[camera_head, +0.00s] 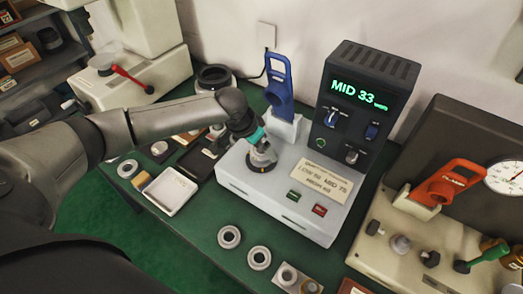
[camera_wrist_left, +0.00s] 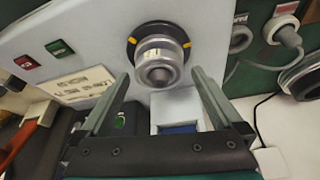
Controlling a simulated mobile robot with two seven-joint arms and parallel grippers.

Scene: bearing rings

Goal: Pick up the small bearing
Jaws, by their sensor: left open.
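A silver ring-shaped part (camera_wrist_left: 160,62), which looks like a bearing around a central post, sits on a round black seat with yellow marks (camera_wrist_left: 134,40) on top of the white machine (camera_head: 235,180). My left gripper (camera_wrist_left: 160,76) is open and empty, its two fingers apart on either side of the silver part and not visibly touching it. In the head view my left gripper (camera_head: 260,150) is over the seat and mostly hides it. Two loose bearing rings lie on the green bench: one ring (camera_head: 229,237) and another (camera_head: 259,257). I cannot tell for sure which is the small bearing. My right gripper is not in view.
The machine's dark control box (camera_head: 352,110) reads MID 33, with a blue handle (camera_head: 279,85) beside it. A white tray (camera_head: 170,192) lies left of the machine. An orange-handled device (camera_head: 440,185) stands at the right. Bare green bench shows in front of the machine.

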